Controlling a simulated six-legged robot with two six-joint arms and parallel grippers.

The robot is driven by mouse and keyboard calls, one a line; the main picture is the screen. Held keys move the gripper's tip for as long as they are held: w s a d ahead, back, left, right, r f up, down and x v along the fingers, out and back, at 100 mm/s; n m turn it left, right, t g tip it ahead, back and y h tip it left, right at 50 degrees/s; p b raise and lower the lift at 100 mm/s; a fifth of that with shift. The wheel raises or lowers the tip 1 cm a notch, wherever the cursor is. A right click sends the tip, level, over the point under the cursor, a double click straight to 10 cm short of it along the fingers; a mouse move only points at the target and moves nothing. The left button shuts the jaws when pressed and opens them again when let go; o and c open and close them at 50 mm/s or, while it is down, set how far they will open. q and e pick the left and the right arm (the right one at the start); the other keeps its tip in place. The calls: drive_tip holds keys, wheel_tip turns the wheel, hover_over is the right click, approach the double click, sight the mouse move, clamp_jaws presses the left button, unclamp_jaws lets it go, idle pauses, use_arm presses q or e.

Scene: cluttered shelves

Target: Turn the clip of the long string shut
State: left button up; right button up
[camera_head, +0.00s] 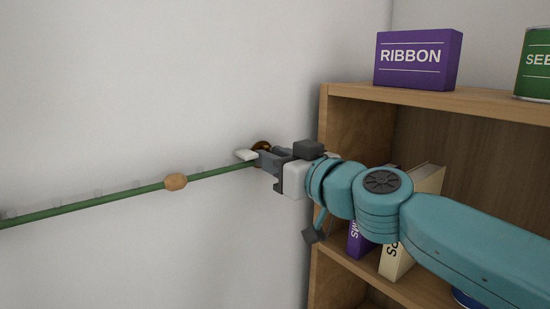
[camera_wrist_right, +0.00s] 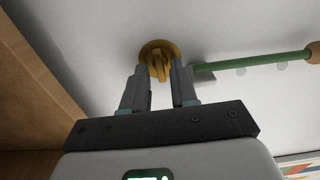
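The long green string (camera_head: 110,197) runs along the white wall, rising from the left edge to my right gripper (camera_head: 257,157), with a tan bead (camera_head: 176,182) on it. The brass clip (camera_head: 262,146) is on the wall at the string's right end, mostly hidden behind my gripper. In the right wrist view the clip (camera_wrist_right: 158,52) is a round disc with a raised tab. My right gripper's fingers (camera_wrist_right: 160,72) stand apart at either side of the tab, with a visible gap. The string passes behind one finger in that view. My left gripper is out of view.
A wooden shelf (camera_head: 440,98) stands close to the right, carrying a purple RIBBON box (camera_head: 418,60) and a green can (camera_head: 535,65). Books (camera_head: 412,225) stand on a lower board behind my right arm. Small pale hooks (camera_head: 136,186) line the string. The wall at left is otherwise bare.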

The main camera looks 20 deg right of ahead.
drive_tip(key=shift+w+a, duration=0.1)
clamp_jaws()
drive_tip(key=shift+d+f+m, duration=0.1)
drive_tip(key=shift+m, duration=3.65)
drive_tip(key=shift+d+f+m, duration=0.1)
drive_tip(key=shift+m, duration=3.65)
